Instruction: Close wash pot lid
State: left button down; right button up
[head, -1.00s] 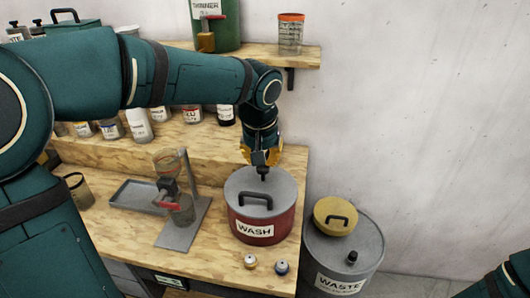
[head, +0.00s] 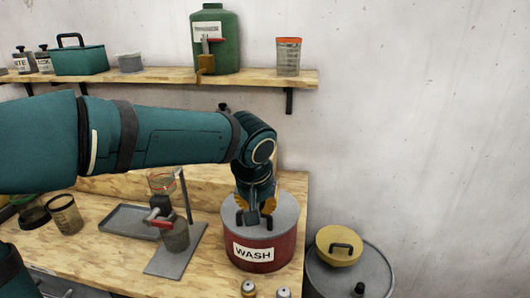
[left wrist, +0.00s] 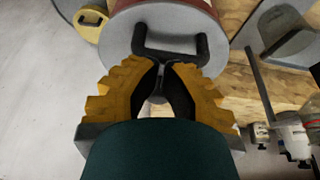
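The wash pot is a dark red drum (head: 282,252) with a white WASH label, standing at the bench's right end. Its grey lid (head: 285,211) lies on top and looks level; whether it is fully seated I cannot tell. My left gripper (head: 252,222) is over the lid at its black handle, partly hiding it. In the left wrist view the handle (left wrist: 172,53) lies just beyond the yellow fingers, whose dark tips (left wrist: 160,68) come together close to its bar. The tips look shut; contact with the handle is unclear. My right gripper is out of view.
A waste drum (head: 345,270) with a yellow lid (head: 338,246) stands right of the bench. A glass-and-stand apparatus (head: 175,235) and a grey tray (head: 130,221) are left of the pot. Small jars (head: 249,289) stand in front. A shelf (head: 255,78) runs above.

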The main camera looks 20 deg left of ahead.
pick_arm(q)
jog(key=shift+r, duration=0.1)
dwell(0.7)
jog(key=shift+w+r, duration=0.1)
jog(key=shift+r, duration=0.15)
notch_tip(320, 180, up, 5)
jog(key=p, duration=0.4)
jog(key=shift+w+f, duration=0.1)
jog(key=shift+f, duration=0.1)
jog(key=s+d+r+p, duration=0.1)
jog(key=s+r, duration=0.4)
jog(key=r, duration=0.2)
jog(key=shift+d, duration=0.15)
